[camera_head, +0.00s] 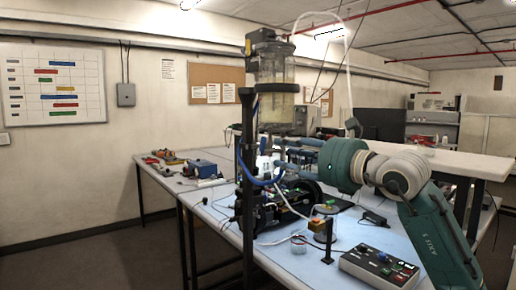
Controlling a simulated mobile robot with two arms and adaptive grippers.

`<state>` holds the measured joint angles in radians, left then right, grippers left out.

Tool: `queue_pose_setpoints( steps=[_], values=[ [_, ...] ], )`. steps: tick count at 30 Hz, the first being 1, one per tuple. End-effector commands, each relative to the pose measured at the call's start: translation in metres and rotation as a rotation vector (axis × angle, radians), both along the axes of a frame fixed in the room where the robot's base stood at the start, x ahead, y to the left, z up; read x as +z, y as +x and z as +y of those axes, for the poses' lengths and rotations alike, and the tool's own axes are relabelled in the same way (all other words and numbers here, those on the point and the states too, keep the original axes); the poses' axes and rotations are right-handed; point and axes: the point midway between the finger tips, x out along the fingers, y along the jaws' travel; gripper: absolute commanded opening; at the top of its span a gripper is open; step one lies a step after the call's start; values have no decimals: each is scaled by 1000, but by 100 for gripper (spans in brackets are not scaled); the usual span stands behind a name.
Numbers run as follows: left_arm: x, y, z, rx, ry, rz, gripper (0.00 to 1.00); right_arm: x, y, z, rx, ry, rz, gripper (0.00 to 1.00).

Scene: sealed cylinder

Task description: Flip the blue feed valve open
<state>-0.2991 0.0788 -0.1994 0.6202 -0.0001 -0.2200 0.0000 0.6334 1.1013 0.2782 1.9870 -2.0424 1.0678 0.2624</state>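A clear cylinder (277,106) with pale yellowish contents stands upright on a dark post (247,200) in the middle of the head view. Below it are dark fittings and a curved blue tube (256,181). The blue feed valve cannot be made out clearly; small blue parts show near the fittings under the cylinder. My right gripper (279,154) reaches in from the right, just below the cylinder. Its two fingers look spread apart, with nothing clearly held between them. Whether it touches the fittings cannot be told. My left gripper does not show.
A control box (380,267) with coloured buttons sits on the light blue table (285,262) at the front right. Tools and a blue box (201,169) lie on the table behind left.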

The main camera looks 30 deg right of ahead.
Motion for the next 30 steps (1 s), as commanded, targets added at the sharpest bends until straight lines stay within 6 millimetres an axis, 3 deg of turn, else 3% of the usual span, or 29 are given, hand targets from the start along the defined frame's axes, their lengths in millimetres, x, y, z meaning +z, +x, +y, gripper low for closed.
queue_pose_setpoints(
  steps=[5,15,21,30],
  values=[
    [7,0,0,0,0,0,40,14,0,-5,-39,-42,-17,35],
    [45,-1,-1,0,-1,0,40,17,62,0,-35,-36,-17,35],
    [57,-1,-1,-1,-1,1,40,15,90,2,-36,-38,-17,35],
    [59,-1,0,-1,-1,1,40,11,100,4,-36,-41,-17,35]
  ],
)
